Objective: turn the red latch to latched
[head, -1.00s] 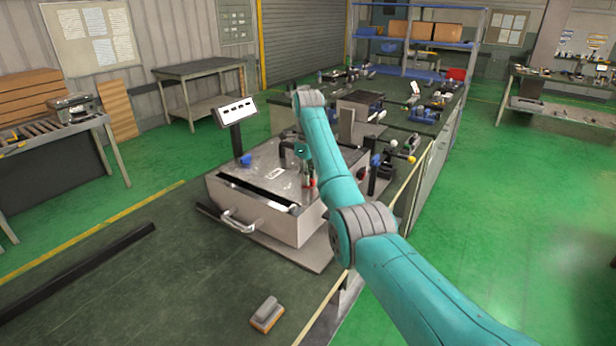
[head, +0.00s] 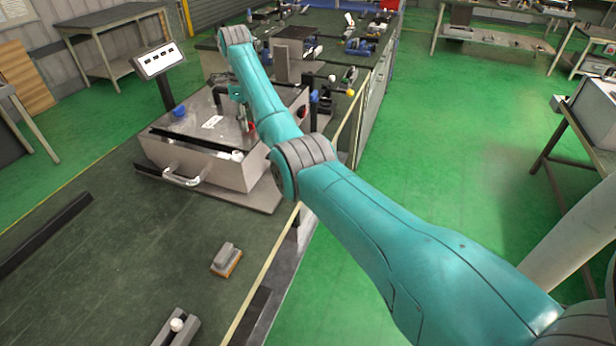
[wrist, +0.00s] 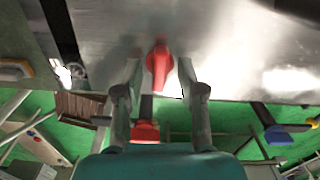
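The red latch (wrist: 158,66) is in the upper middle of the wrist view, against a shiny metal surface (wrist: 235,45). My gripper (wrist: 159,72) is open, with one finger on each side of the latch and a visible gap on both sides. The latch's narrow end points down in that view. In the head view, the metal box (head: 215,168) stands on the dark bench with a handle on its front. A small red part (head: 251,126) shows there beside my arm; I cannot tell if it is the latch. My arm hides most of the gripper there.
A display on a post (head: 159,60) and a blue knob (head: 179,111) are at the box's left. A brush-like block (head: 226,259) lies on the bench in front. Another red part (wrist: 145,132) is between my fingers lower in the wrist view. Cluttered benches stand behind.

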